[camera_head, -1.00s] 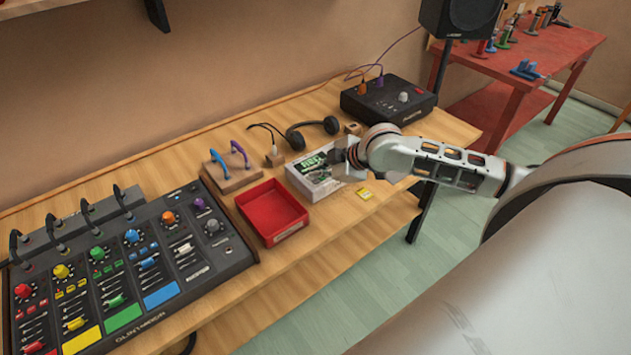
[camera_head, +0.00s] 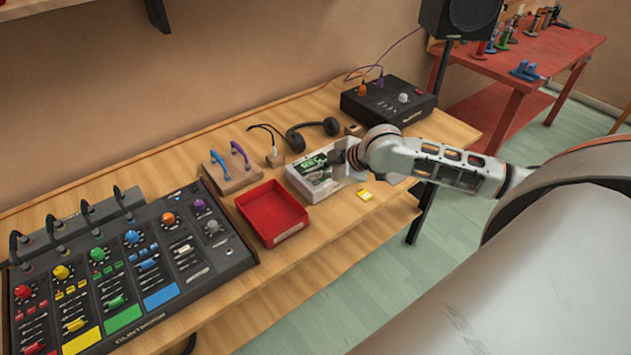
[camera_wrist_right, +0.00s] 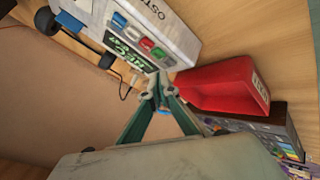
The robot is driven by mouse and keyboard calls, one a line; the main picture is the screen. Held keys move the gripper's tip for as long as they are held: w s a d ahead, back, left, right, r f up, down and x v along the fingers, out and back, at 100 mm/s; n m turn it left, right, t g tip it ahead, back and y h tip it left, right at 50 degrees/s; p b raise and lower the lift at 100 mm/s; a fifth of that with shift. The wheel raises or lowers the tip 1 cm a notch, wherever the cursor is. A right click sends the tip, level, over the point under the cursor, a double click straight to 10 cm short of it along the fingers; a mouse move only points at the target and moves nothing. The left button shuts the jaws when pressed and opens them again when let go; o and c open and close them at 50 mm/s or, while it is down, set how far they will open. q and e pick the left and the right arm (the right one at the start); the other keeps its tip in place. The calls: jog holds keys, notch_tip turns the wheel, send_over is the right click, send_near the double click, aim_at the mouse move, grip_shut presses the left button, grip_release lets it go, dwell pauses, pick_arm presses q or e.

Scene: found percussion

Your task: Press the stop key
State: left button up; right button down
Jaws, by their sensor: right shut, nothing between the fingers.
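The pale recorder box (camera_head: 308,187) stands on the wooden bench, with a green label on its top. In the right wrist view the recorder (camera_wrist_right: 178,42) shows a row of coloured keys (camera_wrist_right: 140,35), among them blue, white, red and green. I cannot read which key is the stop key. My right gripper (camera_head: 338,158) is over the recorder in the head view and hides part of its top, keys included. In the wrist view its fingertips (camera_wrist_right: 158,88) are together and empty, near the recorder's labelled end. My left gripper is not in view.
A red tray (camera_head: 272,213) stands left of the recorder, and a mixer (camera_head: 130,270) is further left. Headphones (camera_head: 312,132) and a small stand with blue and purple hooks (camera_head: 232,172) lie behind. A black box (camera_head: 388,100) is at right. A yellow note (camera_head: 364,195) lies in front.

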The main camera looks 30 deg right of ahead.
aim_at(317, 183)
dwell(0.4)
jog(key=shift+f+p, duration=0.3)
jog(key=shift+p, duration=0.05)
jog(key=shift+f, duration=0.15)
jog(key=shift+f, duration=0.35)
dwell(0.7)
jog(key=shift+r, duration=0.8)
jog(key=shift+r, duration=0.1)
jog(key=shift+r, duration=2.45)
